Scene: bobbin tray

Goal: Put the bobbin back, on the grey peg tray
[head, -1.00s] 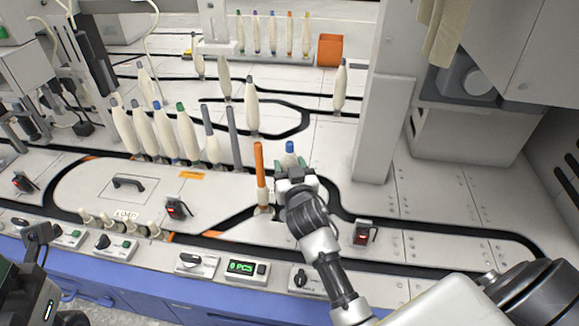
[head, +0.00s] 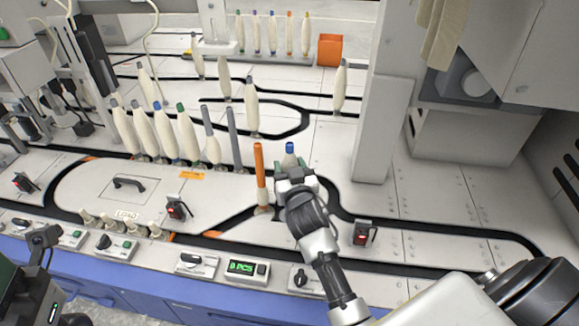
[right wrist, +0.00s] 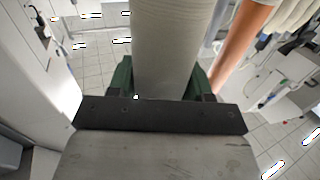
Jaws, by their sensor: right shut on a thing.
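My right gripper (head: 296,182) is shut on a pale bobbin with a blue top (head: 290,149). In the right wrist view the bobbin (right wrist: 165,45) stands between the green finger pads; its lower end is hidden. An orange tube (head: 260,165) stands on a peg just left of the gripper and also shows in the right wrist view (right wrist: 240,45). A light grey tray (head: 265,55) at the back holds a row of thin bobbins with coloured tops; I cannot tell for sure that it is the peg tray. A dark part of my left arm shows at lower left; its jaw state is unclear.
Several full bobbins (head: 165,130) stand in a row left of the gripper, beside a bare grey tube (head: 233,135). A grey column (head: 381,130) rises to the right. An orange box (head: 330,50) stands at the back. The deck to the right (head: 440,200) is mostly clear.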

